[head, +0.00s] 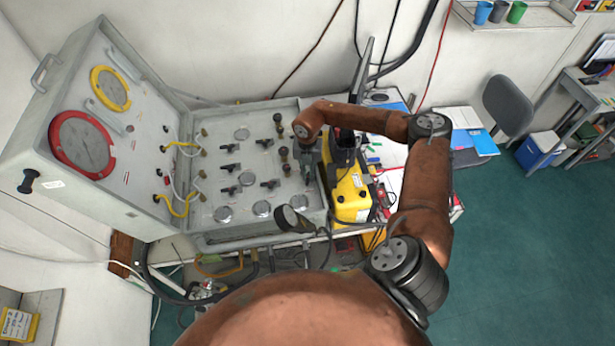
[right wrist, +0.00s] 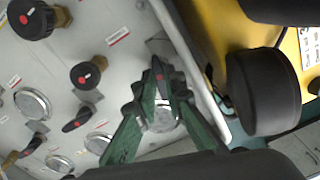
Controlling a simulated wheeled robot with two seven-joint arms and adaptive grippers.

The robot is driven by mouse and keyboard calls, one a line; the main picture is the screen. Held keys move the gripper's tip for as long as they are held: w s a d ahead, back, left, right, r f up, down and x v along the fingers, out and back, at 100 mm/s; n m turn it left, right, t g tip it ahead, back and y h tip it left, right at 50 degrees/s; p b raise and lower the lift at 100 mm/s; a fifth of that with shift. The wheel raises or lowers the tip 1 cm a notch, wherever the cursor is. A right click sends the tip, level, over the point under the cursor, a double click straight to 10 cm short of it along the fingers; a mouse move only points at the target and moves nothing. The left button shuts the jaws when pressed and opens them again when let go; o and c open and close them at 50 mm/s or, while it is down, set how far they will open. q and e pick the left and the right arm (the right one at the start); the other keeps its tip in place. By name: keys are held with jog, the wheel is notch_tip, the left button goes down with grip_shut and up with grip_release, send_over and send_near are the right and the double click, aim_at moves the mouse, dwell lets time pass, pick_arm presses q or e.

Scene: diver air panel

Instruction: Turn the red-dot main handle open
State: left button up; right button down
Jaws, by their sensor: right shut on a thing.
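The air panel (head: 238,134) is an open grey case with black handles, knobs and gauges on its flat face. My right gripper (head: 307,168) is over the right edge of this face. In the right wrist view its green fingers (right wrist: 160,92) are closed on a small black handle with a red mark (right wrist: 159,72), beside the panel's right rim. The fingers hide part of the handle and its base. In the head view my arm and gripper cover this handle. My left gripper is not in view.
Other black knobs with red dots (right wrist: 92,74) lie left of the gripper, close by. A yellow case (head: 351,193) stands directly right of the panel. A black cylindrical part (head: 291,219) sticks up at the panel's front edge. The raised lid (head: 102,118) stands at left.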

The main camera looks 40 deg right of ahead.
jog(key=shift+n+b, duration=0.7)
jog(key=shift+n, duration=0.5)
jog(key=shift+r, duration=0.1)
jog(key=c, duration=2)
grip_release()
